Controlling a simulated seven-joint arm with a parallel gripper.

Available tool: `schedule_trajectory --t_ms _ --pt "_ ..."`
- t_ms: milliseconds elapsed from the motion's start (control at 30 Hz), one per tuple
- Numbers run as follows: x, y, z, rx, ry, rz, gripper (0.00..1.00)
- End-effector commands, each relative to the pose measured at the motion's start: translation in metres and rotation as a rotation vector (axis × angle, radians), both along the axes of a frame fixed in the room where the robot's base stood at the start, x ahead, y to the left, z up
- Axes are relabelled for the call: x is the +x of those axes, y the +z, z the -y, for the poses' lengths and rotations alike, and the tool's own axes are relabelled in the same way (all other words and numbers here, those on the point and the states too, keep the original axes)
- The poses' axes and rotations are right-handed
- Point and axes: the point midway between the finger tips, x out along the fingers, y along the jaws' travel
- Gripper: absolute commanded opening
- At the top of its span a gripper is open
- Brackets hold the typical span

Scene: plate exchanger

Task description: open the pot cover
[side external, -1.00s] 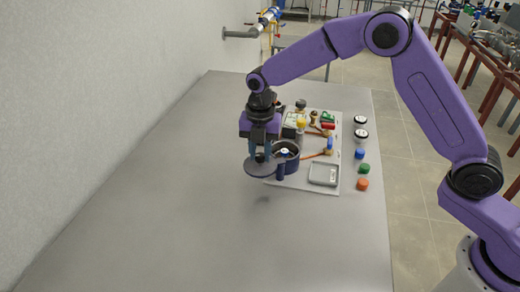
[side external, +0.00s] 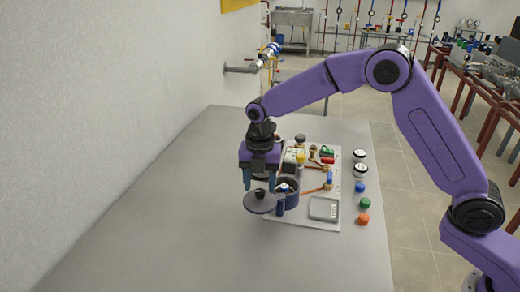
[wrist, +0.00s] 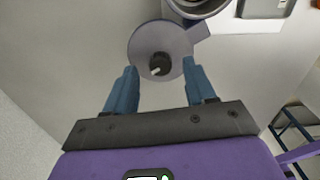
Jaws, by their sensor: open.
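The pot cover (side external: 258,205) is a round grey-blue disc with a black knob (side external: 260,193). It is off the pot, at its left front side, over or on the table; I cannot tell if it touches the surface. The dark blue-grey pot (side external: 288,195) stands uncovered on the white board. My gripper (side external: 259,187) points down right above the cover, with its two blue fingers spread on either side of the knob. In the wrist view the cover (wrist: 142,46) lies beyond the open fingers (wrist: 159,72), and part of the pot (wrist: 199,9) shows at the top edge.
The white board (side external: 297,216) holds a grey scale (side external: 324,208) and several small coloured items behind the pot. Jars and coloured caps, such as the orange one (side external: 363,218), stand along the right. The table's left and front (side external: 170,225) are clear. A wall is at left.

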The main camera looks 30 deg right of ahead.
Motion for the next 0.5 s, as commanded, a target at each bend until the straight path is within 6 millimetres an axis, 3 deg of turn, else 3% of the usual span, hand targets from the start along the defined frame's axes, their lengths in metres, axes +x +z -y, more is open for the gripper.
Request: schedule_trajectory --t_ms 500 --pt "0.000 0.108 -0.001 0.003 0.001 0.005 0.55"
